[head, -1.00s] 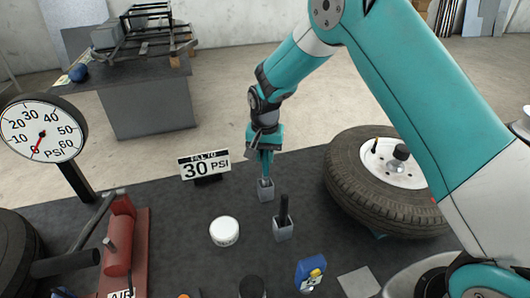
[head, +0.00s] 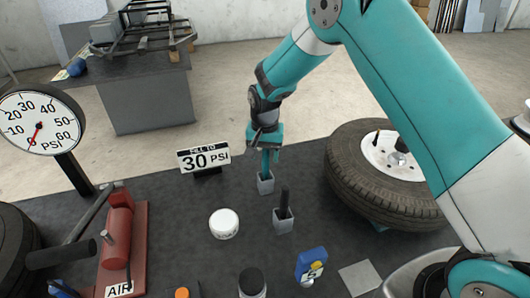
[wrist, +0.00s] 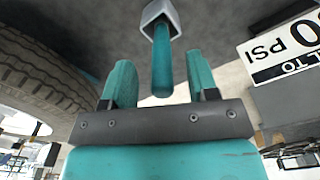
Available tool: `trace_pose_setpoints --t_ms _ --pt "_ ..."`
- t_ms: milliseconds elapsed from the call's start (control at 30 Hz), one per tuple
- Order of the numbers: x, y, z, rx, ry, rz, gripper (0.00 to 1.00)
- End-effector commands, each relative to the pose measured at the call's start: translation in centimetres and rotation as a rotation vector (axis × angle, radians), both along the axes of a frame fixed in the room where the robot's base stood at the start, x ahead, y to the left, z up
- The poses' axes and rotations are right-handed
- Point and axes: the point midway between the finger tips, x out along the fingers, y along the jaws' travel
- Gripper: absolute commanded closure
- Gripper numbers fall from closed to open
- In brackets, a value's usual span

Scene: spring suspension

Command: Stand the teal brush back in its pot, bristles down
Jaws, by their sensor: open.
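The teal brush (head: 265,163) stands upright in a small grey pot (head: 265,184), handle up. Its lower end is inside the pot, so the bristles are hidden. In the wrist view the teal handle (wrist: 162,65) comes out of the pot's square mouth (wrist: 160,12), and its free end points toward my gripper. My gripper (head: 266,150) is directly above the pot. Its two teal fingers (wrist: 162,85) are open, one on each side of the handle's top end, with clear gaps to it.
A second grey pot (head: 283,222) with a black-handled tool (head: 284,198) stands just in front. A white round tub (head: 224,223), the 30 PSI sign (head: 204,158) and a tyre (head: 370,190) are nearby. A blue item (head: 311,263) lies at the front.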

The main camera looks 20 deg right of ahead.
Motion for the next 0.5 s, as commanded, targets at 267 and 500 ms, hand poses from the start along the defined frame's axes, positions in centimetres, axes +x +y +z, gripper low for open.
trace_pose_setpoints --t_ms 267,500 --pt "0.1 0.0 2.4 0.001 -0.006 0.000 0.46" --pt "0.0 0.1 8.3 0.002 -0.008 0.000 0.46"
